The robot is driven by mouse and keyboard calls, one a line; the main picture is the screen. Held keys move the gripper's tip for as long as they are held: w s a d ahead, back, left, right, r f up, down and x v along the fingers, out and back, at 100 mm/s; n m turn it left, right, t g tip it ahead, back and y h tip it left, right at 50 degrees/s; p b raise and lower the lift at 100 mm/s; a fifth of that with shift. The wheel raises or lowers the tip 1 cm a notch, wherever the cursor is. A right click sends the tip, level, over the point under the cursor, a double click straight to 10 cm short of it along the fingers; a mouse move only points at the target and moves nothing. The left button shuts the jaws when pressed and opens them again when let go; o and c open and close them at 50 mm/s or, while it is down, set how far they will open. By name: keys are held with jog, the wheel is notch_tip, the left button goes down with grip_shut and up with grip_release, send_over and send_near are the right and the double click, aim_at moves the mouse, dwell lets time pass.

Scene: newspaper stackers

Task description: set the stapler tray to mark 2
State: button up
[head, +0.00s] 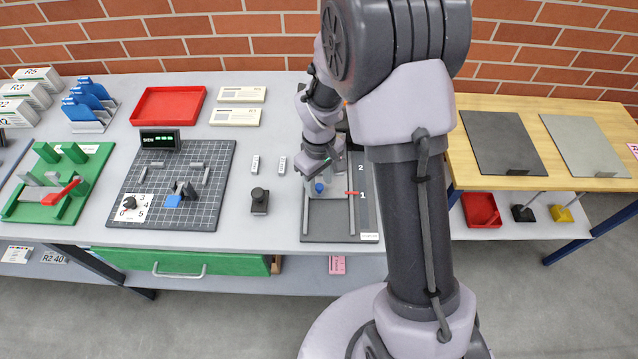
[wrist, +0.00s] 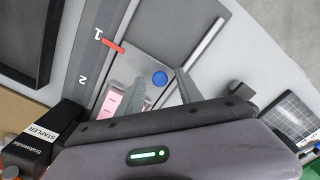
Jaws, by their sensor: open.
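The stapler tray (head: 327,207) is a grey plate on two rails, with a blue knob (head: 319,187). The knob also shows in the wrist view (wrist: 159,77). The tray's red pointer (head: 353,193) is beside mark 1 (head: 362,196); mark 2 (head: 360,168) is farther back on the dark scale strip. In the wrist view the pointer (wrist: 109,45) is likewise by the 1. My gripper (wrist: 162,83) is open, one finger to each side of the knob in that view. Whether the fingertips are down around it I cannot tell. No finger visibly touches it.
A black block labelled STAPLER (wrist: 38,133) stands near my gripper in the wrist view. In the head view, a black knob on a base (head: 260,200) and two small white remotes (head: 255,165) lie left of the stapler unit. My arm hides part of its right side.

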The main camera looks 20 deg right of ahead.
jog(key=shift+c, duration=0.4)
grip_shut()
dwell(1.1)
